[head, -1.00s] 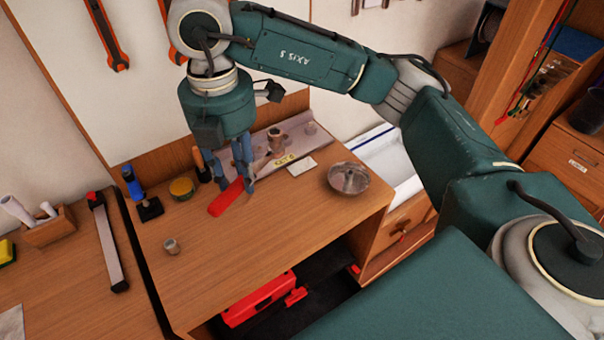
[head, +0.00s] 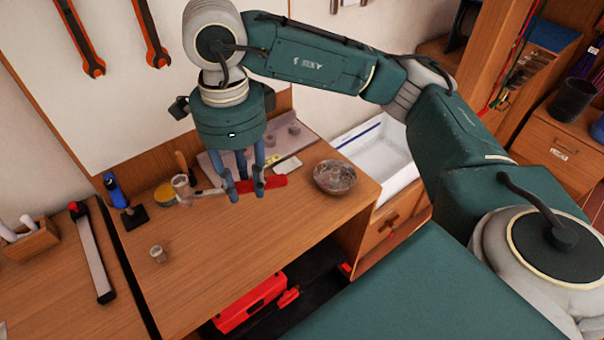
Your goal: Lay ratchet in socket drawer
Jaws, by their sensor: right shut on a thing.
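The ratchet has a red handle (head: 274,182) and a grey metal head (head: 182,187). I cannot tell for sure which drawer is the socket drawer. A wooden drawer front (head: 392,217) shows right of the bench, below a white open-topped box (head: 398,183). My left gripper is not in view.
A metal bowl (head: 335,177) stands right of the ratchet. The front middle of the bench is clear.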

